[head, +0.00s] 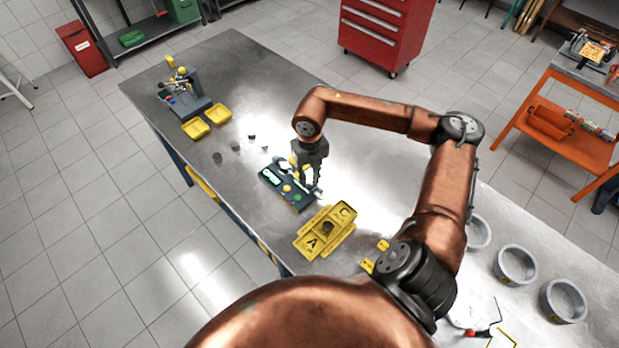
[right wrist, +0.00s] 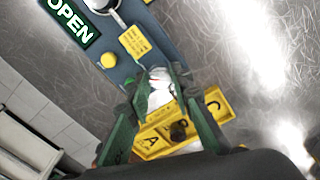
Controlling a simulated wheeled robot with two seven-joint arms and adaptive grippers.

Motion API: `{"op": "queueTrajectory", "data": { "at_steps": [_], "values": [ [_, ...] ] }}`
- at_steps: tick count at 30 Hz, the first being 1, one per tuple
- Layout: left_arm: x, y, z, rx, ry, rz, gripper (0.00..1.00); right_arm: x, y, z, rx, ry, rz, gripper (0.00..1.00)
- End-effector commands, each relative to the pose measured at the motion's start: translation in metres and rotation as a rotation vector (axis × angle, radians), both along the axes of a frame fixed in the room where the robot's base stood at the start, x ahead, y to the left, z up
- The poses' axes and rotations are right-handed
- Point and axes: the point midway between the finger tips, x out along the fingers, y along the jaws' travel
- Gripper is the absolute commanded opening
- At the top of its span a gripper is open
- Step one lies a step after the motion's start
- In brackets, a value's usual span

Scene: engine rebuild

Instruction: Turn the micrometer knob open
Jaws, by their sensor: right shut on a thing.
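The micrometer stand (head: 296,203) is a dark blue-grey base on the metal bench in the head view. Its lit green sign (right wrist: 73,20) reads OPEN in the right wrist view. Part of the silver micrometer (right wrist: 118,15) shows at the top of that view, beside a yellow tag (right wrist: 134,42). My right gripper (head: 312,182) reaches down over the stand's right side. In the right wrist view its fingertips (right wrist: 159,74) are closed on the silver micrometer knob (right wrist: 158,88), which the fingers partly hide. My left gripper is not in view.
A yellow tray (head: 311,243) marked A and C lies near the stand, with a dark part in it. Small grey parts (head: 235,146) and yellow bins (head: 195,128) lie farther left. Grey rings (head: 515,264) stand at right. Bare bench lies behind the stand.

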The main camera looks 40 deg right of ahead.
Motion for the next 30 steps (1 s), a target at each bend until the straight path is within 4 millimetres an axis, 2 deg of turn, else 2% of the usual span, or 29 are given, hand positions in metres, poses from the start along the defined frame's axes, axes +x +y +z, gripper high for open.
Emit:
{"op": "queueTrajectory", "data": {
  "at_steps": [9, 10, 17, 26, 30],
  "values": [
    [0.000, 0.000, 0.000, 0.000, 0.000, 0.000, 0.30, 0.001, -0.001, 0.001, -0.001, -0.003, -0.003, 0.00],
    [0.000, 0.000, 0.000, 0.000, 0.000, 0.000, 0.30, 0.001, -0.001, 0.001, -0.001, -0.003, -0.003, 0.21],
    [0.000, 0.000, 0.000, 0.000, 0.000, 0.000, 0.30, 0.001, 0.000, 0.000, -0.001, -0.002, -0.002, 0.37],
    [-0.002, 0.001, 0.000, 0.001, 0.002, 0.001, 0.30, 0.000, 0.000, 0.001, 0.000, -0.001, -0.001, 0.38],
    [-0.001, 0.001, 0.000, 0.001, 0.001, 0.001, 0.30, 0.001, 0.000, 0.013, -0.001, -0.004, -0.001, 0.38]
  ]
}}
